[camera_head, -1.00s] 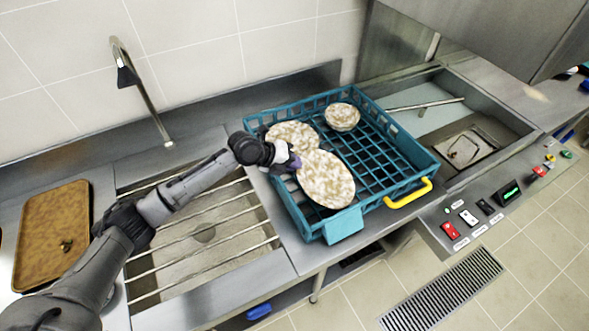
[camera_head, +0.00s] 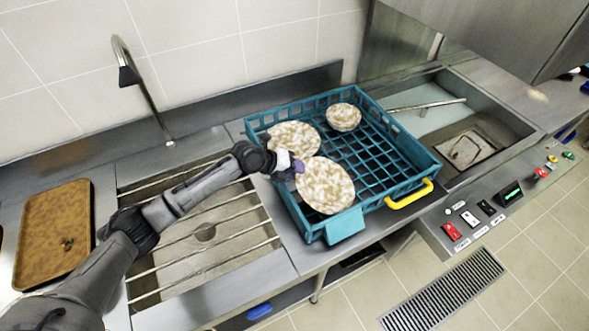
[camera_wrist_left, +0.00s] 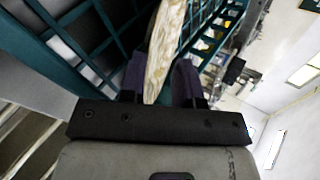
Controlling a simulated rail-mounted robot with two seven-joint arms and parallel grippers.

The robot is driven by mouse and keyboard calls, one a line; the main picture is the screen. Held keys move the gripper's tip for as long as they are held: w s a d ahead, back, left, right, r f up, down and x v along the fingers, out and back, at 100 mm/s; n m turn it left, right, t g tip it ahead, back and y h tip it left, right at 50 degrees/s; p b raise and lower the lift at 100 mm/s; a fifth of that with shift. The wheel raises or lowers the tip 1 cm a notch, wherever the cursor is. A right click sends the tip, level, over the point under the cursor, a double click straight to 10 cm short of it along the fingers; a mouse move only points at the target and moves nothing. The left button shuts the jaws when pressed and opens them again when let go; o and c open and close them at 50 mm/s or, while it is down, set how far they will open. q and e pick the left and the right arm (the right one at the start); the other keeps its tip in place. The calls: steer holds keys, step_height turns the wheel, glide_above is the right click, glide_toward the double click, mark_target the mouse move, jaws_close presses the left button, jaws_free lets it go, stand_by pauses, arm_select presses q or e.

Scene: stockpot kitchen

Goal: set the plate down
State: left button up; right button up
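A speckled cream-and-brown plate (camera_head: 326,186) is at the near left part of the teal rack (camera_head: 428,160). My left gripper (camera_head: 297,166) is at its left edge. In the left wrist view the plate (camera_wrist_left: 166,40) is edge-on between the two purple fingers of the gripper (camera_wrist_left: 160,82), which look shut on it. Whether its underside touches the rack floor cannot be told. Another speckled plate (camera_head: 294,138) lies behind it in the rack. A smaller speckled bowl (camera_head: 343,116) is at the rack's back. My right gripper is not in view.
A sink with bars (camera_head: 205,232) lies left of the rack, with a tap (camera_head: 140,88) behind it. A brown tray (camera_head: 55,232) is at far left. A yellow handle (camera_head: 409,194) sticks out at the rack's front. The rack's right part is free.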

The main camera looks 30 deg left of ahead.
arm_select(q)
steer(key=v, duration=1.2)
stand_by(0.6)
stand_by(0.7)
